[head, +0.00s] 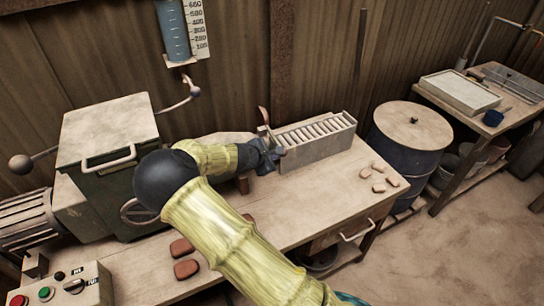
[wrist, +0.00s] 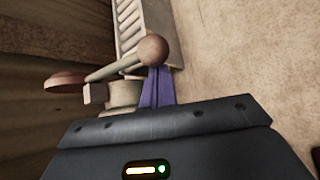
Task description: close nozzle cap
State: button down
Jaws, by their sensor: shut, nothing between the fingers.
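A reddish-brown round cap (wrist: 65,82), which I take to be the nozzle cap, shows at the left of the wrist view. A pale lever runs from near it to a brown ball knob (wrist: 153,49). In the head view the cap (head: 263,115) stands raised at the left end of the slatted rack. My gripper (head: 279,152) is at that end of the rack, low beside the lever. Its purple fingers (wrist: 156,85) are shut and empty, with the tips at the knob. I cannot tell whether they touch it. The nozzle opening is not clearly seen.
The long slatted rack (head: 318,138) stands on the wooden bench (head: 330,190). Several clay pieces (head: 378,180) lie right of it, others at the front. A lidded metal box (head: 105,130) stands left, a blue drum (head: 410,140) right. My arm crosses above the bench.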

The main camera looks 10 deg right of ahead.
jog(key=shift+r+p, duration=0.2)
jog(key=shift+p, duration=0.1)
jog(key=shift+r+p, duration=0.15)
jog(key=shift+p, duration=0.35)
